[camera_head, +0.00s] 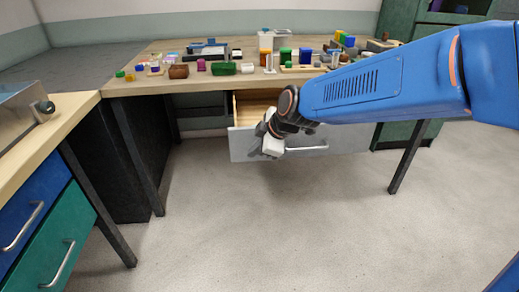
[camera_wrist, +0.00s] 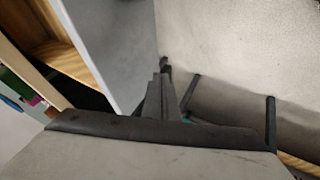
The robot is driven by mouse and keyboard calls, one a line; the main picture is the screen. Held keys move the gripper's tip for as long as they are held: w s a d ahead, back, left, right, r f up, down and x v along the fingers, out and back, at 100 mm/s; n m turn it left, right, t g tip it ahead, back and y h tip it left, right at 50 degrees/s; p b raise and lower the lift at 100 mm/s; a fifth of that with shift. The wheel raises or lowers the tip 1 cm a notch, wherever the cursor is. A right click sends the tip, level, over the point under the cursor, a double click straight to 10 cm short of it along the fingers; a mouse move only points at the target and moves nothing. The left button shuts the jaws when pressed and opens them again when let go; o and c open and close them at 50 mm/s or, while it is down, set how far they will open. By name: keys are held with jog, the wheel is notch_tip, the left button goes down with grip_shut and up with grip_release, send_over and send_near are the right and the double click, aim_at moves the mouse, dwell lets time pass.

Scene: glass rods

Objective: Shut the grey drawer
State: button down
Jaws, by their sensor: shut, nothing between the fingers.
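The grey drawer (camera_head: 243,146) is under the wooden-topped table, pulled out, with its wooden inside showing at the left. Its bar handle (camera_head: 308,148) runs across the right part of the front. My gripper (camera_head: 269,148) is in front of the drawer front, left of the handle, and hides part of it. In the wrist view the drawer's grey front (camera_wrist: 112,45) stands at the left, with the wooden inside behind it. My gripper's fingers (camera_wrist: 158,92) are shut and empty, close to the front's edge; I cannot tell whether they touch it.
The table top (camera_head: 125,88) holds many small coloured blocks and containers. A bench with a blue drawer (camera_head: 30,215) and a green drawer (camera_head: 65,250) stands at the left. Table legs (camera_head: 407,160) stand on both sides. The floor (camera_head: 270,230) in front is clear.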

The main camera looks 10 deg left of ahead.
jog(key=shift+w+a, duration=0.2)
jog(key=shift+w, duration=0.45)
jog(key=shift+w+a, duration=0.15)
jog(key=shift+w, duration=0.45)
send_over(247, 120)
jog(key=shift+s+d, duration=0.1)
jog(key=shift+d, duration=0.05)
jog(key=shift+s, duration=0.1)
